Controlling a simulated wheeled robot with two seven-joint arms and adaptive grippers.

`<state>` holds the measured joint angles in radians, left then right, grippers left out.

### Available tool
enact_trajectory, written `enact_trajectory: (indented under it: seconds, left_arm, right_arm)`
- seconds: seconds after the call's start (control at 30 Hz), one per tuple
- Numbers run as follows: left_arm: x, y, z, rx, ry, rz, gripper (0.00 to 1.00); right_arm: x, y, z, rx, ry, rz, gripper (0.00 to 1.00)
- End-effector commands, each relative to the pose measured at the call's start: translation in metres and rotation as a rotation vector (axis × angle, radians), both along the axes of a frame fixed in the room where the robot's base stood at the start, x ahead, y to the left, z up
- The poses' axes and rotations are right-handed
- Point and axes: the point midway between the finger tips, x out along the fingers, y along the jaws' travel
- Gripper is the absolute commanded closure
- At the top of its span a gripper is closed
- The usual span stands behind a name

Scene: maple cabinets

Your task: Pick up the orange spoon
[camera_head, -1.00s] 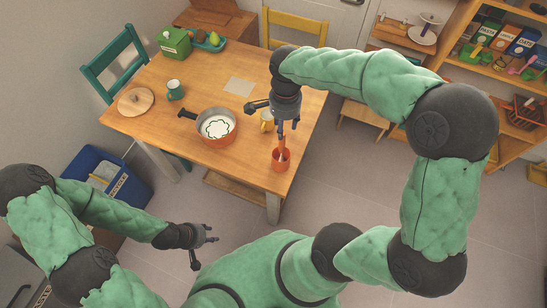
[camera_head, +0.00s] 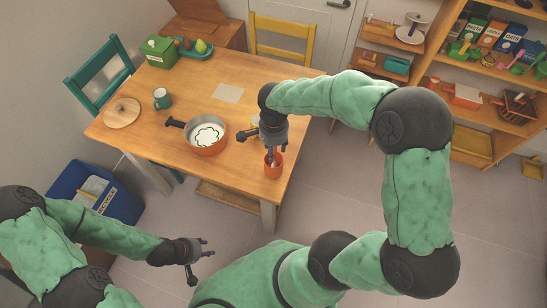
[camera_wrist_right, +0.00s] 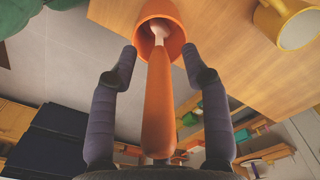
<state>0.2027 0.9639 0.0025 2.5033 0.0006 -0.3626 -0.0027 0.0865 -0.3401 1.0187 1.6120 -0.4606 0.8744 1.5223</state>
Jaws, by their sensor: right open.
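The orange spoon (camera_wrist_right: 158,105) stands handle up in an orange cup (camera_head: 273,167) at the table's front right corner. Its pale lower part goes into the cup, which also shows in the right wrist view (camera_wrist_right: 178,14). My right gripper (camera_head: 272,150) is right above the cup, pointing down. In the wrist view its two fingers (camera_wrist_right: 165,65) are open, one on each side of the spoon handle, with gaps between. My left gripper (camera_head: 205,264) is open and empty, low in front of the table, well away from the spoon.
A yellow mug (camera_wrist_right: 295,24) stands beside the cup, mostly behind my right gripper in the head view. An orange pot (camera_head: 208,151) stands to the left. A teal mug (camera_head: 162,98), round board (camera_head: 122,113) and green box (camera_head: 160,51) are farther off.

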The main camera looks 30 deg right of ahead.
Motion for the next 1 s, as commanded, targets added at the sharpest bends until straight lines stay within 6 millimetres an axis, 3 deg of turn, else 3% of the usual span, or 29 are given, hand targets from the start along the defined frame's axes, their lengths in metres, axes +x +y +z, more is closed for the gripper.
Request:
enact_trajectory:
  seconds: [0.2,0.4,0.77,1.0]
  left_arm:
    - [0.000,0.000,0.000,0.000,0.000,0.000,0.60]
    - [0.000,0.000,0.000,0.000,0.000,0.000,0.60]
    - [0.000,0.000,0.000,0.000,0.000,0.000,0.60]
    - [0.000,0.000,0.010,0.000,0.000,0.000,0.60]
  right_arm:
    - [0.000,0.000,-0.001,-0.001,-0.001,0.000,0.53]
    - [0.000,0.000,-0.001,0.000,0.000,0.000,1.00]
    - [0.000,0.000,0.000,-0.001,-0.001,0.000,1.00]
    - [0.001,0.000,0.027,0.000,-0.003,0.000,1.00]
